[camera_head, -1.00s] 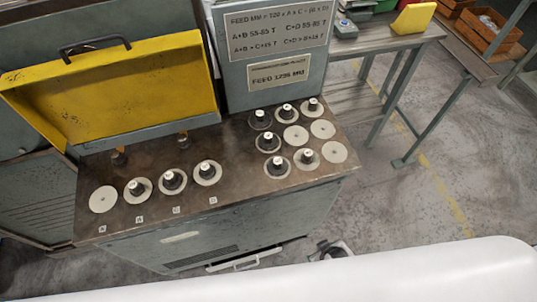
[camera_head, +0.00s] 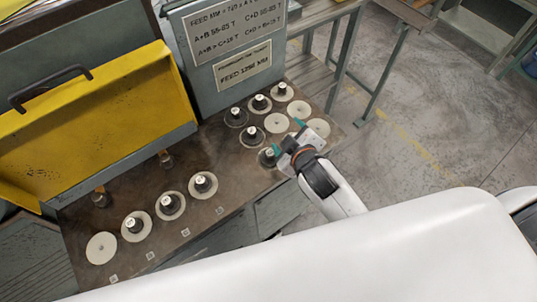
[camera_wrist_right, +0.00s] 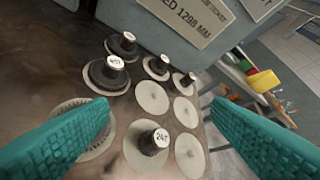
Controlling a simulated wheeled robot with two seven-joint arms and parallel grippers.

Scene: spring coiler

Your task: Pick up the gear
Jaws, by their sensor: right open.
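Several dark gears with white-labelled tops stand on pale round discs on the worn bench top. In the head view the right-hand group has gears such as the back one (camera_head: 281,90) and a middle one (camera_head: 252,134). In the right wrist view a gear marked 24T (camera_wrist_right: 147,145) lies between the spread fingers, and one marked 45T (camera_wrist_right: 114,65) stands farther off. My right gripper (camera_head: 288,137) is open and empty over the front right of this group. Its teal fingers also show in the wrist view (camera_wrist_right: 162,108), the left one partly covering a toothed disc. My left gripper is out of view.
A left row holds gears (camera_head: 170,205) and a bare disc (camera_head: 101,248). An open yellow cover (camera_head: 90,120) and a grey panel with feed signs (camera_head: 243,68) rise behind the bench. Bare bench top lies between the two groups.

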